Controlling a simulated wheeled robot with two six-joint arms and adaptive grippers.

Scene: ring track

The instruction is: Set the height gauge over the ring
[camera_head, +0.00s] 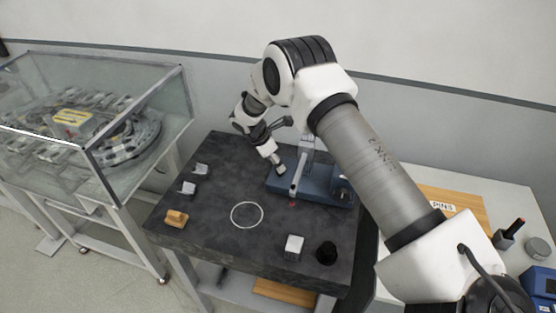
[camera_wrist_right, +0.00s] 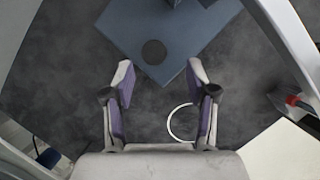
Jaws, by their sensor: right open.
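The height gauge has a blue base (camera_head: 279,183) and an upright grey column, and stands at the back right of the dark table. My right arm partly hides it. In the right wrist view, its blue base (camera_wrist_right: 192,33) with a dark round spot lies beyond the fingertips. The ring (camera_head: 234,214) is a thin white circle on the bare table, in front and to the left of the gauge. In the wrist view, part of the ring (camera_wrist_right: 170,125) shows between the fingers. My right gripper (camera_head: 280,150) is open and empty, beside the gauge's left end. My left gripper is out of view.
Small metal blocks (camera_head: 187,188) and a yellow-brown piece (camera_head: 176,218) line the table's left edge. A white-topped block (camera_head: 293,246) and a black cup (camera_head: 326,253) stand at its front right. A glass-walled case (camera_head: 140,135) stands left. A side table at right holds a PINS board (camera_head: 455,204).

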